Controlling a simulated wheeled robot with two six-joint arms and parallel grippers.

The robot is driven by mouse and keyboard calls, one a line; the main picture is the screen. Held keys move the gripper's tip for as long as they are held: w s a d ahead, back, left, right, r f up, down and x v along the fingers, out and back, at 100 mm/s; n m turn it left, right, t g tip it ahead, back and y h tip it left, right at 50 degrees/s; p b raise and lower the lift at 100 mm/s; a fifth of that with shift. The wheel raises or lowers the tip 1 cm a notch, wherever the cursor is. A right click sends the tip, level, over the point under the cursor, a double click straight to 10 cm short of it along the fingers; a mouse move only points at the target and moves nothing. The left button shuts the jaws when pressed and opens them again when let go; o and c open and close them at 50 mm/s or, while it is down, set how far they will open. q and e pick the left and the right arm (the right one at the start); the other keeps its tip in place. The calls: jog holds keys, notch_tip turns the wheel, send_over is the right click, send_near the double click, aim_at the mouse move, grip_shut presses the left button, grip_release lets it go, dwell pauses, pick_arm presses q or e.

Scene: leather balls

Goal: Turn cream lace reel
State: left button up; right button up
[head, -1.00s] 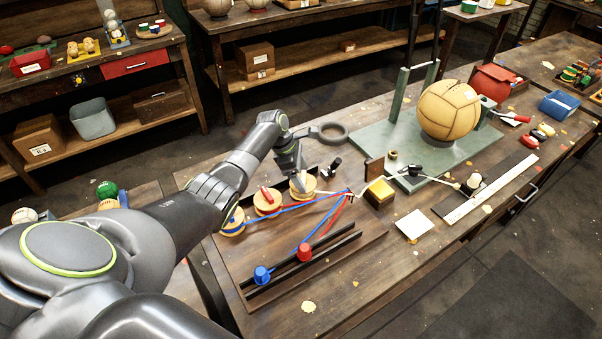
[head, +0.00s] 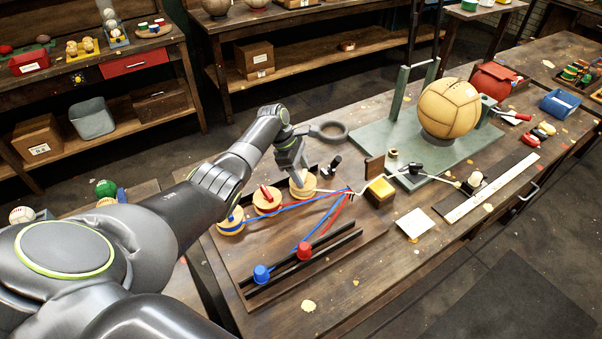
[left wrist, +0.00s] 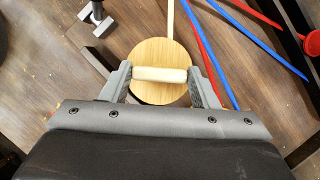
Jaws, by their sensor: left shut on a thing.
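The cream lace reel (head: 303,190) is a round wooden disc, the rightmost of three reels in a row on the board. In the left wrist view the reel (left wrist: 160,52) shows from above, with a pale bar (left wrist: 160,75) across it. My left gripper (head: 297,182) is over this reel, its fingers at both ends of the bar in the left wrist view (left wrist: 160,78), shut on it. A cream lace (left wrist: 170,18) runs from the reel. The red-lace reel (head: 266,208) and blue-lace reel (head: 231,228) sit to its left. My right gripper is not in view.
Red and blue cups (head: 304,250) stand on black rails in front of the reels. A stitched tan ball (head: 449,108) rests on a green stand (head: 470,148) at the right.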

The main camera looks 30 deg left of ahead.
aim_at(302, 173)
pick_arm(q)
jog(key=shift+w+f+m+g+b, duration=0.15)
jog(key=shift+m+g+b, duration=0.15)
jog(key=shift+m+b, duration=0.5)
jog(key=m+g+b, duration=0.1)
jog(key=m+b, duration=0.2)
jog(key=m+g+b, duration=0.1)
jog(key=m+b, duration=0.2)
jog(key=shift+w+f+b, duration=0.1)
jog(key=shift+w+b, duration=0.05)
jog(key=shift+b, duration=0.15)
jog(key=shift+r+m+g+y+b, duration=0.25)
jog(key=shift+m+g+y+b, duration=0.25)
jog(key=shift+m+b, duration=0.9)
jog(key=o, duration=1)
jog(key=shift+r, duration=0.55)
jog(key=shift+r+p, duration=1.65)
jog(key=shift+r, duration=2.85)
